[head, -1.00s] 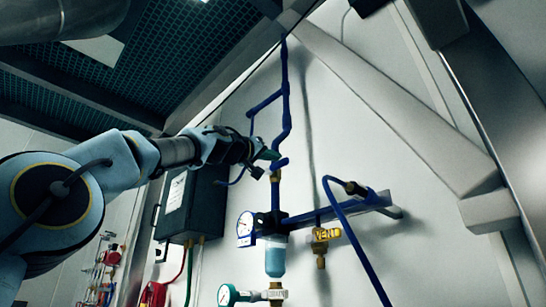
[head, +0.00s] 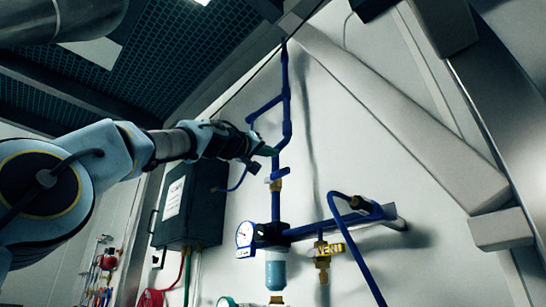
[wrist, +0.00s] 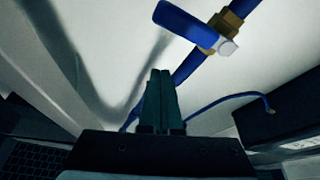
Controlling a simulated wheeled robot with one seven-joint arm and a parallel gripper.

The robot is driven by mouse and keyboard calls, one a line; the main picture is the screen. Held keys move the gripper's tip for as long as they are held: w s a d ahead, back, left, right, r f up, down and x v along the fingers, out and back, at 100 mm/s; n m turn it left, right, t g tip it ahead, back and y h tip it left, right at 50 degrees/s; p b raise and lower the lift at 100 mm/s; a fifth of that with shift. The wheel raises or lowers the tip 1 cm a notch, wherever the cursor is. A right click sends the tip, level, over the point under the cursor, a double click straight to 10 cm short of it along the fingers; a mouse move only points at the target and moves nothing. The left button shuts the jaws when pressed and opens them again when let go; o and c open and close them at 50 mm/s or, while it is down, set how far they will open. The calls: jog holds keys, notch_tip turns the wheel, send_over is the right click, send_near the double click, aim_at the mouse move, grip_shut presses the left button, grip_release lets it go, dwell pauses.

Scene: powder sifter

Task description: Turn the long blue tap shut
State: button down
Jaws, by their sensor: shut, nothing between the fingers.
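The long blue tap (head: 282,173) is a flat blue lever on a brass valve, set in the upright blue pipe on the wall. In the wrist view the blue lever (wrist: 185,25) lies at the top, pointing up and left, crosswise to the pipe. Its brass body (wrist: 226,23) and a pale end piece show beside it. My gripper (head: 272,151) is just above the lever in the head view, close to the pipe. In the wrist view its dark green fingers (wrist: 160,74) are together and empty, with a visible gap below the lever.
A blue pipe (head: 286,90) rises above the tap, with a side loop near my gripper. A dark box (head: 190,205) hangs at left.

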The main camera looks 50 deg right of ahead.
jog(key=b+v, duration=0.6)
jog(key=v, duration=0.2)
jog(key=shift+w+a+f, duration=0.3)
jog(key=shift+w+f, duration=0.05)
jog(key=shift+w, duration=0.15)
